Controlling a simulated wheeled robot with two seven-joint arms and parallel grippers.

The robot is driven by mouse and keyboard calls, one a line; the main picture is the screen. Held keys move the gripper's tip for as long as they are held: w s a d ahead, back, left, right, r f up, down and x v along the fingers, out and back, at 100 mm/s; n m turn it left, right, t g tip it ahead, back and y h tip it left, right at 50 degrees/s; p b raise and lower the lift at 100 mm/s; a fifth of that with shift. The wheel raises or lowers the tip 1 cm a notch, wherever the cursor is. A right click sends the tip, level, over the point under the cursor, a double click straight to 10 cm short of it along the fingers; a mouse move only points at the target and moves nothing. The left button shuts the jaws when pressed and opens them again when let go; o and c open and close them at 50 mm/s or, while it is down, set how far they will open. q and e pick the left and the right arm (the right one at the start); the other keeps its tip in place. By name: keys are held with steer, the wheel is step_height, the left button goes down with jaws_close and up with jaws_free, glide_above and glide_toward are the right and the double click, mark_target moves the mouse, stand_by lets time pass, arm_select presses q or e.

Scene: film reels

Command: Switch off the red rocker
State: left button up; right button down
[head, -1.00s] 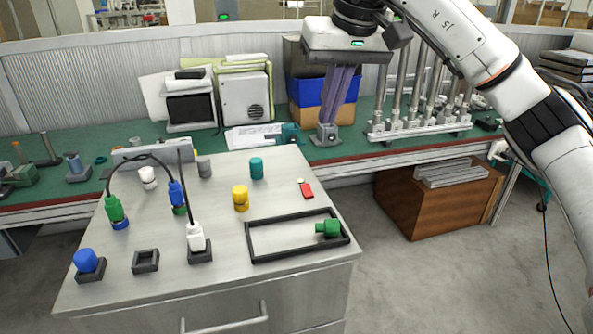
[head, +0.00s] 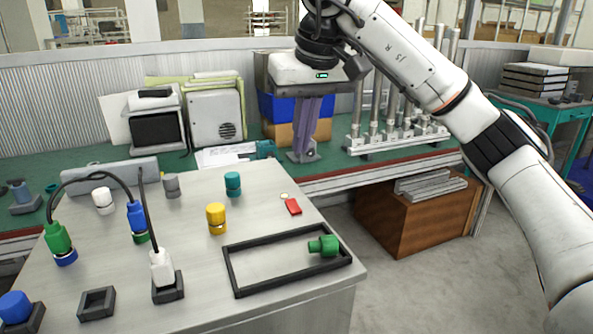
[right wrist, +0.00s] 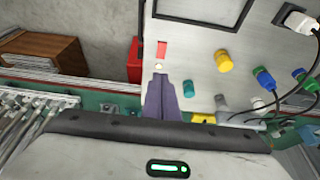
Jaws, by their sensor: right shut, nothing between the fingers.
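The red rocker (head: 293,207) is a small red piece on the grey cabinet top (head: 262,185), near its right edge. A small pale round lamp (head: 284,196) sits just behind it. My right gripper (head: 303,157) points down behind the rocker, its purple fingers together and empty. In the right wrist view the fingertips (right wrist: 160,78) are in line with the lamp and the red rocker (right wrist: 161,50), apart from the rocker. Which side of the rocker is pressed is too small to tell. My left gripper is not in view.
A black frame (head: 232,270) with a green plug (head: 324,246) lies in front of the rocker. A yellow knob (head: 216,218) and teal knob (head: 232,183) stand to its left, with cabled plugs beyond. The green bench (head: 350,160) with metal rods is behind.

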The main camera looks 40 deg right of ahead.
steer(key=b, duration=0.2)
glide_toward(292, 201)
steer(key=x, duration=0.5)
steer(key=shift+w, duration=0.15)
steer(key=shift+w+f, duration=0.15)
steer(key=shift+f, duration=0.45)
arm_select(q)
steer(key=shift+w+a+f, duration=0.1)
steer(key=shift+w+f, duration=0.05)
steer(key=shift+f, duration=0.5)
